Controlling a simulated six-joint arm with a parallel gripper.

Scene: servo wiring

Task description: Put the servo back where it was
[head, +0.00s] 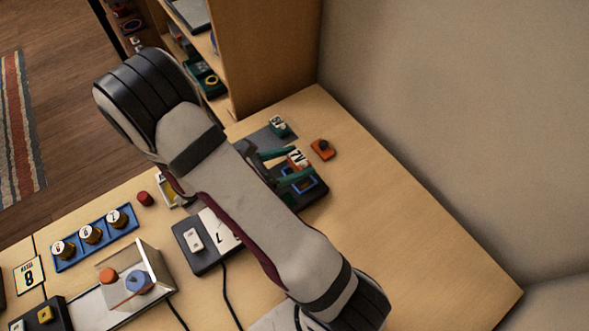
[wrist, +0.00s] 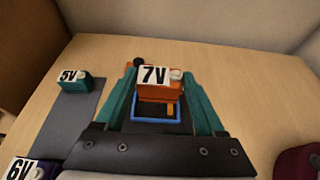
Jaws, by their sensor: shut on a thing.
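My gripper (wrist: 160,73) has teal fingers, shut on the sides of an orange servo marked 7V (wrist: 157,86). The servo also shows between the fingers in the head view (head: 298,158). A blue square outline (wrist: 134,112) shows just below the servo in the wrist view, on a dark block (head: 316,194). I cannot tell whether the servo touches the block. A teal servo marked 5V (wrist: 76,80) sits on a grey mat (wrist: 66,125), left of my gripper; it also shows in the head view (head: 279,127). A servo marked 6V (wrist: 24,170) is partly cut off at lower left.
An orange piece with a black knob (head: 323,149) stands just beyond the block. A dark box with a white switch (head: 195,241) and cables lies below my arm. A blue tray (head: 68,262) with several numbered knobs is at left. Table at right is clear.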

